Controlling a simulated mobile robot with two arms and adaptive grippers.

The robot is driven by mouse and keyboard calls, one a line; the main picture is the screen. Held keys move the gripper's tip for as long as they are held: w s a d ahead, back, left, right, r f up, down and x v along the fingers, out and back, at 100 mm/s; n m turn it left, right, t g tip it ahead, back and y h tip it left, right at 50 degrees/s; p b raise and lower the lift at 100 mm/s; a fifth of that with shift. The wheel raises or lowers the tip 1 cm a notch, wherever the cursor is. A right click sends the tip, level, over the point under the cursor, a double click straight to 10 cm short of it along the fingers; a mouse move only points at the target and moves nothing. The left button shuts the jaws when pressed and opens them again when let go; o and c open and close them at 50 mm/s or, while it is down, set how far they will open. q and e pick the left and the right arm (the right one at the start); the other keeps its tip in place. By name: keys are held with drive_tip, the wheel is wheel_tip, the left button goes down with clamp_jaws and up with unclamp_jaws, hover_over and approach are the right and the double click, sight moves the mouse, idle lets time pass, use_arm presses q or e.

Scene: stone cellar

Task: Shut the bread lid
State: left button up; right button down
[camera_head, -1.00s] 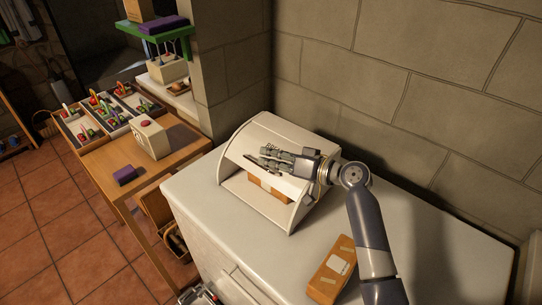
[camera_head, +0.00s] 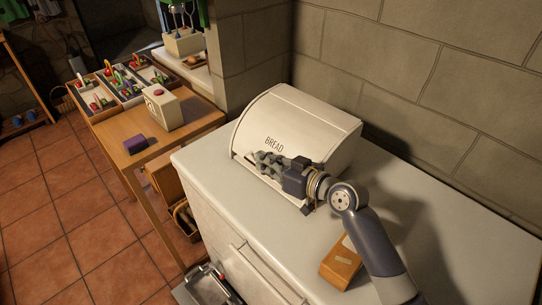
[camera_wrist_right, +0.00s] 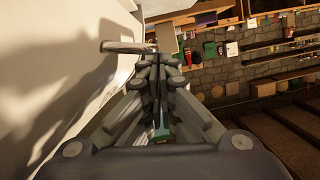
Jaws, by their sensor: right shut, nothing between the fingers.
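The white bread bin (camera_head: 300,118) stands on the pale worktop against the wall. Its curved lid (camera_head: 272,125), lettered BREAD, is down over the front, and no inside shows. My right gripper (camera_head: 262,160) lies low along the lid's front, fingers pointing left, shut and empty. It hides part of the lid's lower edge, so I cannot tell whether a small gap is left there. In the right wrist view the shut fingers (camera_wrist_right: 158,85) are beside the white lid (camera_wrist_right: 60,60), close to a bar-like handle (camera_wrist_right: 128,47). I cannot tell whether they touch it. My left gripper is not seen.
An orange-brown box (camera_head: 340,262) lies on the worktop (camera_head: 440,215) near my right forearm. A wooden table (camera_head: 195,125) to the left holds a cream box (camera_head: 163,110), a purple block (camera_head: 136,144) and compartment trays (camera_head: 118,85). The worktop right of the bin is clear.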

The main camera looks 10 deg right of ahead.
drive_tip(key=shift+s+a+f+n, duration=0.2)
drive_tip(key=shift+f+n, duration=0.1)
drive_tip(key=shift+f, duration=0.25)
